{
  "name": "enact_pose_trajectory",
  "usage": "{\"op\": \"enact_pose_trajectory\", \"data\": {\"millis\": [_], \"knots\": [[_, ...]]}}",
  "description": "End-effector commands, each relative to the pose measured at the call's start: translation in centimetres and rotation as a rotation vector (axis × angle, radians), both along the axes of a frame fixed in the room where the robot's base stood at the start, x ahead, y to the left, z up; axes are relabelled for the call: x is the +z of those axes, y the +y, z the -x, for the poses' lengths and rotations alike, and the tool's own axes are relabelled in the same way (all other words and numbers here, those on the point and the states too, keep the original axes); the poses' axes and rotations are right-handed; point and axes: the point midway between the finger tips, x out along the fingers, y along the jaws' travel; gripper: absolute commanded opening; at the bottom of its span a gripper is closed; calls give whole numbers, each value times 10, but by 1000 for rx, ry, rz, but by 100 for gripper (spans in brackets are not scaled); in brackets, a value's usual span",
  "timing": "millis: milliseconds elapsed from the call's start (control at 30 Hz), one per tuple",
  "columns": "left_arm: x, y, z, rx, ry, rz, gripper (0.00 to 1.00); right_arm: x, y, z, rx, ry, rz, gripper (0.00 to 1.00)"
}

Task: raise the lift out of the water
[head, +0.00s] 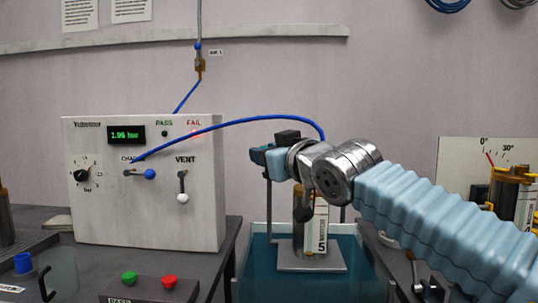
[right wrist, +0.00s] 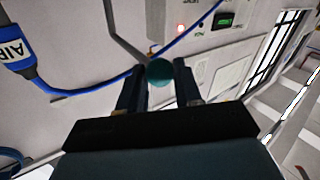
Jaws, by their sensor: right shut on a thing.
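The lift is a grey plate (head: 312,262) hung on thin upright rods in the water tank (head: 237,287). A pump tube (head: 320,235) with a white label marked 5 stands upright on the plate. The plate looks pale and untinted against the teal water; I cannot tell its exact height over the surface. My right gripper (head: 268,158) is above the tank at the top of the rods. In the right wrist view my right gripper (right wrist: 159,88) is closed on a round dark teal grip (right wrist: 159,71), with a grey bent rod (right wrist: 122,42) beside it. My left gripper is out of view.
A white test panel (head: 140,215) stands left of the tank, its display reading about 1.96 bar and its FAIL lamp lit red. A blue hose (head: 240,122) arches from it to behind my right wrist. A button box (head: 150,288) is in front. A gauge board (head: 465,160) stands right.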

Motion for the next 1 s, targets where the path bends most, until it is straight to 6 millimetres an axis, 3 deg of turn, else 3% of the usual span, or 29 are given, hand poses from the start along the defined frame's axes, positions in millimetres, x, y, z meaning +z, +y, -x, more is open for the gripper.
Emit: {"op": "enact_pose_trajectory", "data": {"millis": [33,300,333,500,833,1000], "knots": [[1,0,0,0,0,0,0,8,-1,2,1,-13,-11,0],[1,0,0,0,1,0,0,10,-2,2,1,-17,-15,0],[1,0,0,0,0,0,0,10,-2,2,1,-17,-15,35],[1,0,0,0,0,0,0,8,-1,1,0,-13,-12,58],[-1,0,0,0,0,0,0,5,-4,4,-1,-9,-9,58],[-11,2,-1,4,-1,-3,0,2,-19,27,-1,-10,-9,58]]}}
